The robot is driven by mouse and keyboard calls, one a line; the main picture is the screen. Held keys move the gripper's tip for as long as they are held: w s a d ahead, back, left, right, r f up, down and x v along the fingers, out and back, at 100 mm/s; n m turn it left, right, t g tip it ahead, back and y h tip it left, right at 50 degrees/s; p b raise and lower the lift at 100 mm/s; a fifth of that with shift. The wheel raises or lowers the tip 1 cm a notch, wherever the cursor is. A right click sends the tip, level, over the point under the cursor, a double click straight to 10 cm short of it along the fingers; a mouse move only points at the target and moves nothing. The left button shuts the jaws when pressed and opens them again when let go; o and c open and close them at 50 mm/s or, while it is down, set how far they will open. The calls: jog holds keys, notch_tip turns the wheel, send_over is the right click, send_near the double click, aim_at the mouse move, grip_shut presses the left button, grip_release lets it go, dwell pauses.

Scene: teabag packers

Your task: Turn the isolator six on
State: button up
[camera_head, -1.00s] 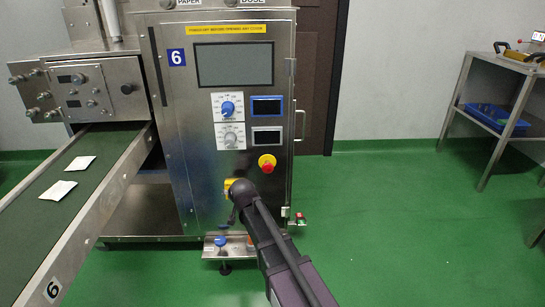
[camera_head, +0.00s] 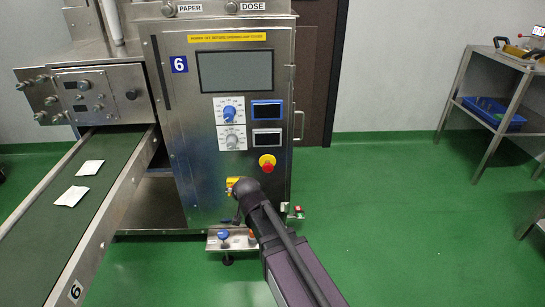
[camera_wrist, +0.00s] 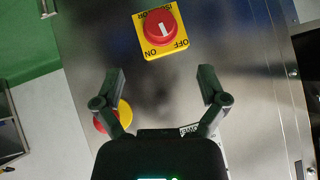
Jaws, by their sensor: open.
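The isolator (camera_wrist: 160,31) is a red rotary knob on a yellow plate, fixed to the steel machine front. Its ON and OFF lettering appears upside down in the wrist view. A white mark shows on the knob, but I cannot tell for sure which position it is set to. In the head view a piece of the yellow plate (camera_head: 232,183) shows beside my arm's end, which hides the rest. My gripper (camera_wrist: 163,75) is open and empty, its two fingers spread. In the wrist view the isolator lies beyond the fingertips, centred between them, with no contact visible.
Machine six (camera_head: 173,150) carries a red emergency stop (camera_head: 267,163) on a yellow base, dials and a screen (camera_head: 235,71). A conveyor (camera_head: 110,165) with white teabag packets is at left. A steel table (camera_head: 481,90) stands at right. The green floor between is clear.

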jog(key=s+d+r+g+h+p, duration=0.1)
jog(key=s+d+r+p, duration=0.2)
jog(key=d+r+p, duration=0.2)
jog(key=s+d+r+g+p, duration=0.2)
jog(key=d+r+p, duration=0.3)
jog(key=r+p, duration=0.6)
jog(key=s+p, duration=0.1)
jog(key=p, duration=0.2)
jog(key=shift+s+d+r+g+h+p, duration=0.2)
jog(key=shift+s+g+h+p, duration=0.1)
jog(key=shift+s+h, duration=0.1)
dwell(0.4)
dwell(0.4)
jog(key=w+a+f+n+t+h+b, duration=0.1)
jog(key=w+a+f+b, duration=0.1)
jog(key=a+f+b, duration=0.5)
jog(key=w+a+f+t+b, duration=0.2)
jog(key=a+f+b, duration=0.5)
jog(key=b, duration=0.3)
jog(key=shift+w+f+n+h+b, duration=0.15)
jog(key=shift+w+n+h+b, duration=0.1)
jog(key=shift+n+h+b, duration=0.15)
jog(key=shift+w+d+f, duration=0.1)
